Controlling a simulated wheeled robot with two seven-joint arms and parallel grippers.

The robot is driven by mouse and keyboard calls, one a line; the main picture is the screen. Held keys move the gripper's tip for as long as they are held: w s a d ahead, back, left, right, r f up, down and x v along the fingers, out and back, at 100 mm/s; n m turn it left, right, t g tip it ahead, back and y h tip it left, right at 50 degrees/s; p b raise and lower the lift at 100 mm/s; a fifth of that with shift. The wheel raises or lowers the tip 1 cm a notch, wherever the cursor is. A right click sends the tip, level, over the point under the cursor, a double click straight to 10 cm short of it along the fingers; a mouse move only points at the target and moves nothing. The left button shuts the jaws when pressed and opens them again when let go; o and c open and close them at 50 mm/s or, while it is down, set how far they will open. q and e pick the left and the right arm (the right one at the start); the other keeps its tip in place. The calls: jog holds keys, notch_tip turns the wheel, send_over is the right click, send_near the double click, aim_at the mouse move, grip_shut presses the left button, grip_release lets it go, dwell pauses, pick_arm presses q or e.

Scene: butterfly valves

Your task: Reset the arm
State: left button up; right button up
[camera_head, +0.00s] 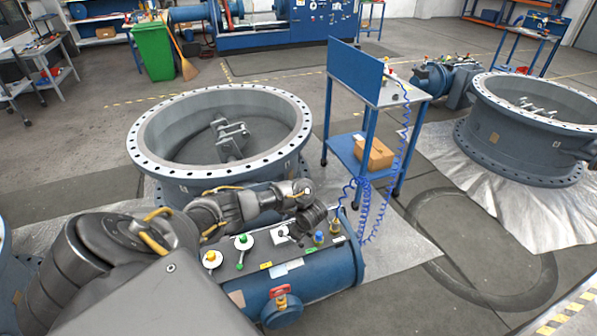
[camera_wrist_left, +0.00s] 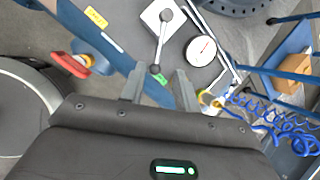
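My left arm reaches in from the left over a blue actuator (camera_head: 325,272) beside a large grey butterfly valve (camera_head: 140,135). My left gripper (camera_head: 293,233) is just above the actuator's control panel. In the left wrist view its two fingers (camera_wrist_left: 160,90) are apart with nothing clamped. A lever (camera_wrist_left: 160,42) on a white plate points towards the gap between them; I cannot tell if they touch. Green and yellow knobs (camera_head: 243,241) sit left of the gripper on the panel. A red-handled valve (camera_head: 280,291) is on the actuator's front. My right gripper is out of view.
A blue cart (camera_head: 345,147) with a cardboard box (camera_head: 374,153) stands right of the valve. Coiled blue hoses (camera_head: 366,190) hang between cart and actuator. A gauge (camera_wrist_left: 201,50) is close to the gripper. Another valve (camera_head: 520,140) stands at right. Open floor lies between.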

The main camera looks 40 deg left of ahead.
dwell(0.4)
pick_arm(q)
jog(key=s+d+f+n+h, duration=0.2)
jog(key=s+d+f+n, duration=0.1)
jog(key=s+d+f, duration=0.4)
jog(key=s+d+f+n+g+h, duration=0.1)
jog(key=s+d+f+n+h, duration=0.1)
jog(key=s+d+f, duration=0.5)
jog(key=s+d+f+n+h, duration=0.25)
jog(key=s+f, duration=0.25)
jog(key=f, duration=0.5)
jog(key=s+f+n+y, duration=0.1)
jog(key=s+f+n, duration=0.2)
jog(key=s, duration=1)
jog(key=s+d+f+n, duration=0.1)
jog(key=s+f+n, duration=0.2)
jog(key=s, duration=1.1)
notch_tip(320, 180, down, 3)
jog(key=shift+r+y, duration=0.1)
jog(key=shift+y, duration=0.25)
jog(key=shift+s, duration=0.15)
